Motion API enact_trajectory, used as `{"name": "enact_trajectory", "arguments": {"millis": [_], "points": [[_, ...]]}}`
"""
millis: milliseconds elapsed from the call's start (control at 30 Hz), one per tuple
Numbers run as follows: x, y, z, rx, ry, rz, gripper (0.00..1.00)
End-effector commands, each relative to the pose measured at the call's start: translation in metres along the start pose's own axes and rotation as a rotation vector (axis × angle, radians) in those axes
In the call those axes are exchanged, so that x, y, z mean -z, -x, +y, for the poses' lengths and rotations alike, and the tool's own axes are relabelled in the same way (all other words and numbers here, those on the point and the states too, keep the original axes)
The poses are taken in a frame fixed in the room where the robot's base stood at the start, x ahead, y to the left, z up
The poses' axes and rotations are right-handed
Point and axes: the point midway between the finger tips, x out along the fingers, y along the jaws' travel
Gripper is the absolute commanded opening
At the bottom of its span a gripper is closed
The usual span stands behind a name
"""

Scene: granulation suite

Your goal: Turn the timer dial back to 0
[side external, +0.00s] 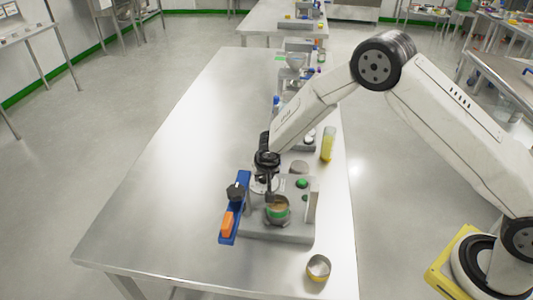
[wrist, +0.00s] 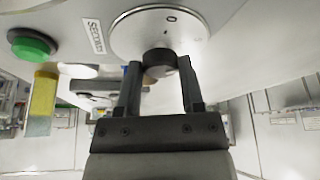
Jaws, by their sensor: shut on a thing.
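The timer dial (wrist: 190,28) is a round silver disc at the top of the wrist view, with a "0" mark near its upper right. A dark round knob (wrist: 158,57) stands out from its middle. My gripper (wrist: 160,72) has one finger on each side of the knob and is shut on it. A small label reading "SECONDS" (wrist: 93,36) is left of the disc. In the side view my gripper (side external: 268,187) points down at the grey machine (side external: 285,234) on the steel table; the arm and gripper hide much of the dial there.
A green button (wrist: 32,45) is left of the dial. In the side view a cup with brown contents (side external: 277,208) sits close to my gripper. The table's left is clear.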

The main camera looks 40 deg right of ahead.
Motion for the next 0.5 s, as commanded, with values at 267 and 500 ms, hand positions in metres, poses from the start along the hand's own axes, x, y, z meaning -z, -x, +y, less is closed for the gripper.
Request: {"name": "enact_trajectory", "arguments": {"millis": [267,500], "points": [[0.0001,0.0004,0.0001,0.012,0.027,0.000,0.00],[0.0006,0.0005,0.0007,0.038,0.090,0.001,0.00]]}}
